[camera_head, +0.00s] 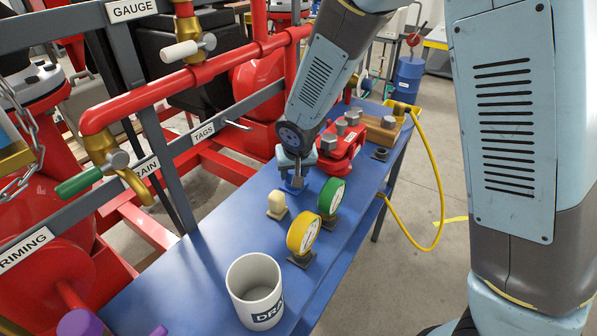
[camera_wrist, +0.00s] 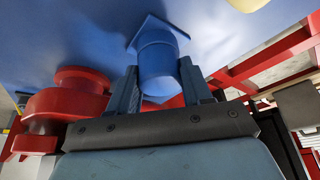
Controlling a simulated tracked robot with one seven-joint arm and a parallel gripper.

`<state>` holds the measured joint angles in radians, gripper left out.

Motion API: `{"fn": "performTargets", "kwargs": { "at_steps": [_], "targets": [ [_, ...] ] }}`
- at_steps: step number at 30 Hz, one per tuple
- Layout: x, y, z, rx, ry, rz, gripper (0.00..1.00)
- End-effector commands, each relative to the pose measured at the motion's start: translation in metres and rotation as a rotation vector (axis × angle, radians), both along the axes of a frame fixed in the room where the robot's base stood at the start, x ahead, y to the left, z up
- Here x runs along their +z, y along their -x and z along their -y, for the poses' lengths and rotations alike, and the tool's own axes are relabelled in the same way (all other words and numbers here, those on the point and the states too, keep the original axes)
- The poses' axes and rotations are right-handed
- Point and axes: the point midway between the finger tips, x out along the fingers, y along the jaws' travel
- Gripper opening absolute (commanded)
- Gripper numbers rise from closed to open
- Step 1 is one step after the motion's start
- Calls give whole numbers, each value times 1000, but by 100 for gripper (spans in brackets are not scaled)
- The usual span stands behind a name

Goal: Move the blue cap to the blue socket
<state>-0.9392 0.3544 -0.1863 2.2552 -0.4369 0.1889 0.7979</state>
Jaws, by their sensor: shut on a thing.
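My gripper (camera_head: 295,180) is shut on the blue cap (camera_wrist: 158,62), a short blue cylinder, low over the blue bench. In the wrist view the two fingers (camera_wrist: 158,85) press on either side of it. A blue square plate (camera_wrist: 158,32), which looks like the blue socket, lies at the cap's far end. The cap is in line with the plate and appears to meet it, but I cannot tell whether it is seated. In the head view the gripper mostly hides the cap, and a little blue (camera_head: 293,188) shows below the fingers.
A white mug (camera_head: 254,290) is at the front. A red valve block (camera_head: 342,150) stands close behind. Red pipes (camera_head: 190,80) run along the left.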

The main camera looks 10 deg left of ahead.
Motion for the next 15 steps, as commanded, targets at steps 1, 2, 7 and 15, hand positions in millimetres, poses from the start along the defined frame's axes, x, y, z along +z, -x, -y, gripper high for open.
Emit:
{"fn": "performTargets", "kwargs": {
  "at_steps": [1,2,7,15],
  "targets": [
    [0,0,0,0,0,0,52],
    [0,0,0,0,0,0,55],
    [0,0,0,0,0,0,71],
    [0,0,0,0,0,0,79]
  ]
}}
